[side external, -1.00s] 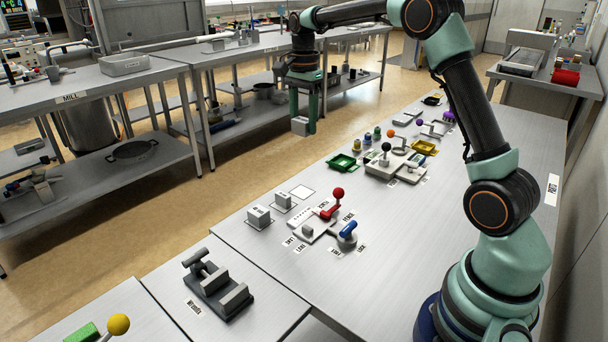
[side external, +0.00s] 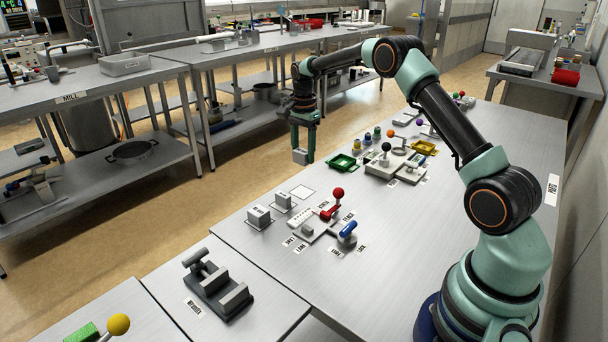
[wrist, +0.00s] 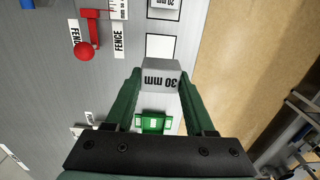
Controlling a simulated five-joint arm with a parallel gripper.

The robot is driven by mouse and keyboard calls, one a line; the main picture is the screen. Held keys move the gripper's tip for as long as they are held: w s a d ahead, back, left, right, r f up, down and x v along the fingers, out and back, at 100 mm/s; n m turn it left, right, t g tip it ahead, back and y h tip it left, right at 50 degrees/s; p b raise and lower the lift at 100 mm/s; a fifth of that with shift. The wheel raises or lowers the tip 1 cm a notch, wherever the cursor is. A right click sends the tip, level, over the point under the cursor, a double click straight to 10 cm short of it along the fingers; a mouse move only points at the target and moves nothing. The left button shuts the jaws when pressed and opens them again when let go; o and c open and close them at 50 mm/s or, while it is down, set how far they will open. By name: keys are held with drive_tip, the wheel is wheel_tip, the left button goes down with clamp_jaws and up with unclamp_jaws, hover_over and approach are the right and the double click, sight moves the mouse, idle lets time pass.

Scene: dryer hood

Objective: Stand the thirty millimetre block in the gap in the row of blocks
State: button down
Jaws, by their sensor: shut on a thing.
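My gripper (side external: 303,152) is shut on the thirty millimetre block (side external: 299,157), a grey block held clear of the table beyond its far edge in the side view. In the wrist view the block (wrist: 160,76) shows its "30 mm" label between my fingertips (wrist: 160,82). An empty white square (side external: 302,191) lies at the far end of the row; it shows just above the held block in the wrist view (wrist: 160,45). Two grey blocks, one nearer (side external: 259,216) and one beside the square (side external: 283,201), stand in the row. The 20 mm block (wrist: 164,5) is cut off by the wrist view's edge.
A red ball-topped lever (side external: 338,194) and a blue-handled knob (side external: 347,232) stand right of the row. A green tray (side external: 343,162) is farther along the table. A dark fixture (side external: 217,284) sits at the near left. The floor lies beyond the table's edge.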

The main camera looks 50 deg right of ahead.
sight(303, 191)
wheel_tip(303, 191, down, 10)
drive_tip(key=shift+r, duration=0.15)
idle(0.3)
drive_tip(key=shift+c, duration=1.3)
unclamp_jaws()
